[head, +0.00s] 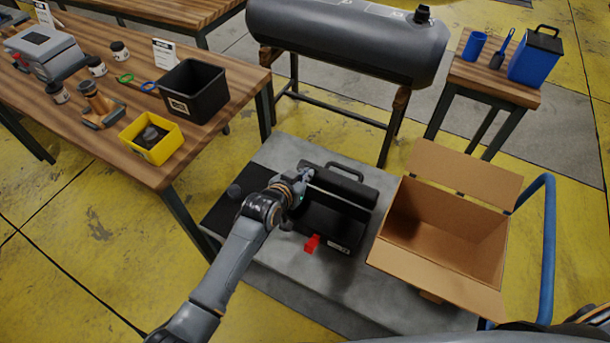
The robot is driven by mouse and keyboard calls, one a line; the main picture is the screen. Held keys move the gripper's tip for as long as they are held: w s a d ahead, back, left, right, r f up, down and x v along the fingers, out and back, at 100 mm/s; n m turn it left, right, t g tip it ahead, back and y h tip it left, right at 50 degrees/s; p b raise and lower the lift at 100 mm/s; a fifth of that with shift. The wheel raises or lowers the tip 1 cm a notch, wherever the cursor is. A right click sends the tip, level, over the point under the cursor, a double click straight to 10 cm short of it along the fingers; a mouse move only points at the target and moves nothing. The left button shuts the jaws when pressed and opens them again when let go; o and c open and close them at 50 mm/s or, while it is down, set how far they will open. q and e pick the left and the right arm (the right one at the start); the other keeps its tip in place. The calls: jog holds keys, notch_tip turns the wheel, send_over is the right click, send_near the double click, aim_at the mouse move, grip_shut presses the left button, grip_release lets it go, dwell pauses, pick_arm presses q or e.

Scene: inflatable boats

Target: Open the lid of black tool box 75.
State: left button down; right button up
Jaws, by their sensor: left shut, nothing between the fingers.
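The black tool box (328,222) sits on a grey platform, with a small label on its front and a red latch (312,243) at its front edge. Its lid (340,187), with a black handle (347,171), appears raised and tipped toward the back, and the dark inside shows in front of it. How far the lid is open is hard to tell. My left gripper (306,173) is shut and empty at the lid's left end; whether it touches the lid is unclear. My right gripper is out of view.
An open cardboard box (402,222) stands close on the right of the tool box, by a blue rail (548,240). A dark flat panel (222,222) lies left.

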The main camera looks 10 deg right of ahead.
pick_arm(q)
jog(key=shift+w+d+r+b, duration=0.15)
jog(key=shift+w+d+b, duration=0.15)
jog(key=shift+w+d, duration=0.25)
jog(key=shift+w+d+r+b, duration=0.15)
jog(key=shift+w+d+b, duration=0.15)
jog(key=shift+w, duration=0.3)
jog(key=f+p+v, duration=0.1)
jog(key=p+v, duration=0.6)
jog(key=shift+s+a+f, duration=0.15)
jog(key=shift+s+a, duration=0.15)
jog(key=shift+s, duration=0.15)
